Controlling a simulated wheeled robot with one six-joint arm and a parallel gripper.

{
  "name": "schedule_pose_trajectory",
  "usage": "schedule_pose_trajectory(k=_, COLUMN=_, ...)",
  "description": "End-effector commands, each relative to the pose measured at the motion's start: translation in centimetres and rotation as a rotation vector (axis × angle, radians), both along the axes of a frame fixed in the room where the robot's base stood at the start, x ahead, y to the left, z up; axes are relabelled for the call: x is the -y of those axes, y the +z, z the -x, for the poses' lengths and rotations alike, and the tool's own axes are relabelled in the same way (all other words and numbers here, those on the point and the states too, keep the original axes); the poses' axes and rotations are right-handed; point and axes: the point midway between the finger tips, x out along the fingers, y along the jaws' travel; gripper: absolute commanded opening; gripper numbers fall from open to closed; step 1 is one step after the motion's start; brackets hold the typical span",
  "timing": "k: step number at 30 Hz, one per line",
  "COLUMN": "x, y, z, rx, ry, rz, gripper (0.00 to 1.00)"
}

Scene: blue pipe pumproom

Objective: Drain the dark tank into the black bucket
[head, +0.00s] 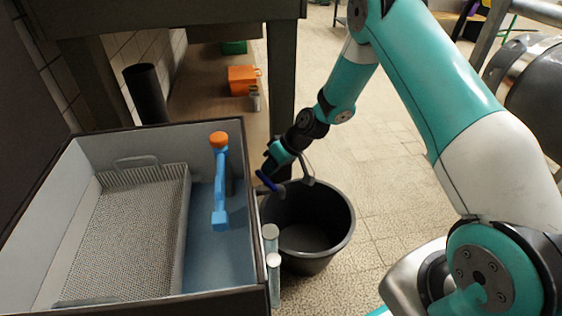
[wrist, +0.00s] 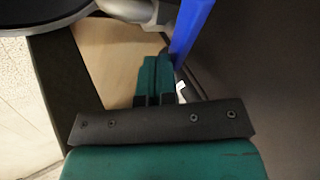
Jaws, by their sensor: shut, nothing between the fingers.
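The dark tank (head: 268,298) stands at the left of the head view, with a pale interior and blue liquid in its right part. A blue lever (head: 267,181) sits by its right wall, beside a grey spout (head: 307,168) that reaches over the black bucket (head: 335,250). The bucket stands on the floor and looks empty. My gripper (head: 271,166) is shut and empty, close beside the blue lever. In the wrist view the lever (wrist: 192,28) rises just right of my shut fingertips (wrist: 157,62); I cannot tell whether they touch. The bucket's rim shows upper left.
A perforated basket (head: 130,240) and a blue piece with an orange top (head: 219,175) are inside the tank. A dark table leg (head: 282,75) rises behind my gripper. Tiled floor (head: 400,150) is clear right of the bucket.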

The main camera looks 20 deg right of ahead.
Motion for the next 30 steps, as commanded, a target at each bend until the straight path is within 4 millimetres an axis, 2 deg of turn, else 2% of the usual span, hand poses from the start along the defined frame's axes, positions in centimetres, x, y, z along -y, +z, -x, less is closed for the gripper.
schedule_pose_trajectory(k=9, x=-0.9, y=0.1, z=-0.6, rx=0.001, ry=0.296, rz=0.0, gripper=0.0)
schedule_pose_trajectory(k=18, x=-1.5, y=0.1, z=-0.8, rx=-0.001, ry=0.513, rz=0.001, gripper=0.0)
schedule_pose_trajectory(k=30, x=-2.0, y=0.0, z=-0.8, rx=-0.001, ry=0.515, rz=0.0, gripper=0.0)
